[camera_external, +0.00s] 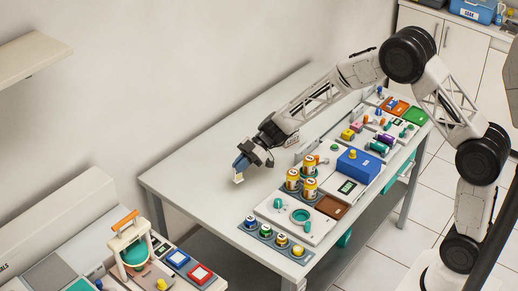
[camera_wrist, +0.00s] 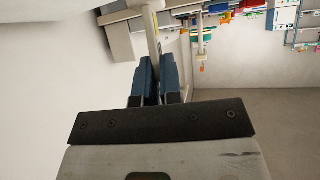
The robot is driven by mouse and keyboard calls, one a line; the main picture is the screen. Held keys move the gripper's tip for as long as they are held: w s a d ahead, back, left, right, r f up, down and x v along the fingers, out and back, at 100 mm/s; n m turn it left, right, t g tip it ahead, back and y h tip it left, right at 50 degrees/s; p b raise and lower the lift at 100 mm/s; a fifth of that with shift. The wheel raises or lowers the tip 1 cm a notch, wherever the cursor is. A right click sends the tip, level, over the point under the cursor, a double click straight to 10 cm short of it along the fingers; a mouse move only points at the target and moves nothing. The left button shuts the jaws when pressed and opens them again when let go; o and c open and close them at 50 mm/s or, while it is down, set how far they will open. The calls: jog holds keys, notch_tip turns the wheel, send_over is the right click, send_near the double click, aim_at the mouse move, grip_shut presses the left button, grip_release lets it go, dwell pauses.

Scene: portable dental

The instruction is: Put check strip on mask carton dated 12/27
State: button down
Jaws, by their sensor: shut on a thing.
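My gripper (camera_external: 241,164) is over the left part of the long table, with its blue fingers pointing down. It is shut on a small cream-white piece (camera_external: 239,178), which sticks out below the fingertips and may be the check strip. In the wrist view my gripper (camera_wrist: 156,62) shows two blue fingers close together, with a pale narrow piece (camera_wrist: 151,30) beyond their tips. No date is readable in either view, and I cannot pick out a mask carton.
The table's left part (camera_external: 195,172) is bare. Yellow-orange cans (camera_external: 309,187), a blue box (camera_external: 358,167) and trays of small items stand along its right side. A separate counter at lower left holds a cream stand with an orange handle (camera_external: 127,221) and blue and red framed squares.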

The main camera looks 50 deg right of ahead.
jog(key=s+d+r+m+t+h, duration=0.1)
jog(key=s+d+r+m+t, duration=0.1)
jog(key=d, duration=0.8)
jog(key=s+d+r+m+t+h, duration=0.1)
jog(key=s+d+r+m+t, duration=0.1)
jog(key=s+d, duration=0.4)
jog(key=s+d+r+m+t+h, duration=0.1)
jog(key=s+d+r, duration=0.3)
jog(key=d, duration=1.1)
jog(key=shift+r+m+t, duration=0.35)
jog(key=shift+m+t, duration=0.05)
jog(key=shift+m, duration=0.3)
jog(key=shift+d, duration=0.15)
jog(key=w+d+f, duration=0.1)
jog(key=w+d, duration=0.2)
jog(key=w, duration=1.1)
jog(key=shift+w+f, duration=0.25)
jog(key=shift+w, duration=0.05)
jog(key=shift+w+d, duration=0.1)
jog(key=shift+d, duration=0.05)
jog(key=shift+w+f, duration=0.35)
jog(key=shift+f, duration=1.45)
